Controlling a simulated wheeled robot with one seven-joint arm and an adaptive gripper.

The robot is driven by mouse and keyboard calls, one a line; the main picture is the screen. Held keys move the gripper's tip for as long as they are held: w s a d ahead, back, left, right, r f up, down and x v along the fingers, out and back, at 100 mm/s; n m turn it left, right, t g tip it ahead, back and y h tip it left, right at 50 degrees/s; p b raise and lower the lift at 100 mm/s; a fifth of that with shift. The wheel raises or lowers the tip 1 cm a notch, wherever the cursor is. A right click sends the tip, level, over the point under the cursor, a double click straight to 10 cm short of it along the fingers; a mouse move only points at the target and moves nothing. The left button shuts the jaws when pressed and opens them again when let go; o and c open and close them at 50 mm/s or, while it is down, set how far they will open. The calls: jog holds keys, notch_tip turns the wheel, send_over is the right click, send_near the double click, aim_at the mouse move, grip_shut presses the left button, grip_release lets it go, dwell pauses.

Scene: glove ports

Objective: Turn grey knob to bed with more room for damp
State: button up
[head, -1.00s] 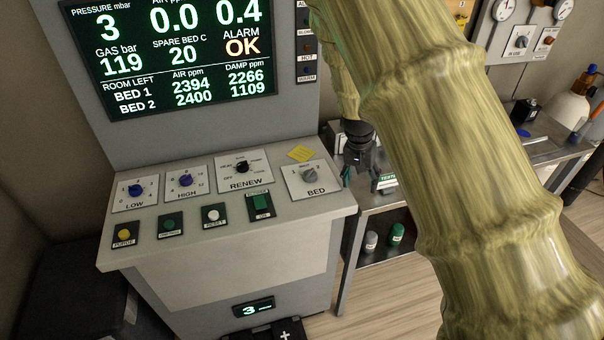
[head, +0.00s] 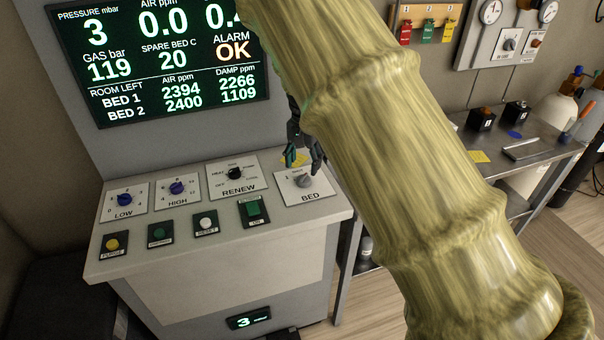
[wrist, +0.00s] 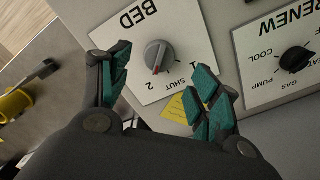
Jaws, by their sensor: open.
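The grey knob (head: 303,181) sits on the white BED plate at the panel's right end. My gripper (head: 304,163) is open just above and behind the knob in the head view. In the wrist view its teal-padded fingers (wrist: 162,72) stand either side of the knob, seemingly apart from it. The display (head: 165,70) reads damp room left 2266 for BED 1 and 1109 for BED 2.
A yellow note (wrist: 183,106) lies beside the BED plate, partly behind a finger. The RENEW knob (head: 235,173) is to the left, with the green switch (head: 253,209) below. My arm hides part of the display and bench. A side bench (head: 520,165) stands at right.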

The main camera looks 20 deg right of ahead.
aim_at(304, 177)
jog(key=shift+f+p, duration=0.8)
jog(key=shift+f, duration=2.05)
jog(key=c, duration=1.1)
